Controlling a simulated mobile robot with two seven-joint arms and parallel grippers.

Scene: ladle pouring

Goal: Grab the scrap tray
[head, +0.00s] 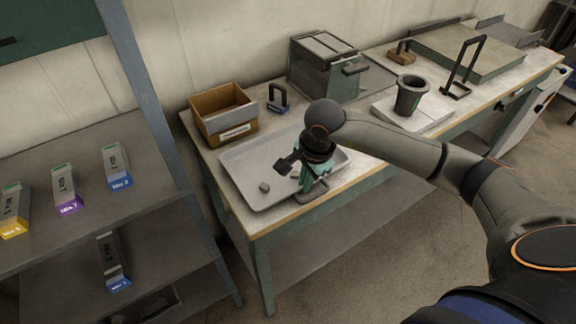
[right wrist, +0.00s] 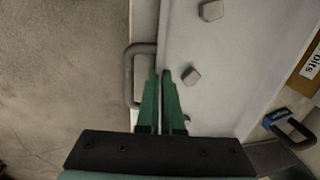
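The scrap tray, a shallow light-grey tray (head: 240,178), lies on the left end of the workbench. It also fills the middle of the right wrist view (right wrist: 230,75). My right gripper (head: 308,182) points down over that edge, close to the handle. Its green fingers (right wrist: 160,76) stand near each other with a narrow gap, and no object shows between them. Contact with the tray cannot be told. My left gripper is out of view.
A cardboard box (head: 224,114) and a blue-based handled block (head: 278,97) stand behind the tray. A green metal box (head: 324,65) and a dark crucible (head: 409,95) stand farther right. A shelf (head: 90,200) with labelled bars is at left. Floor in front is clear.

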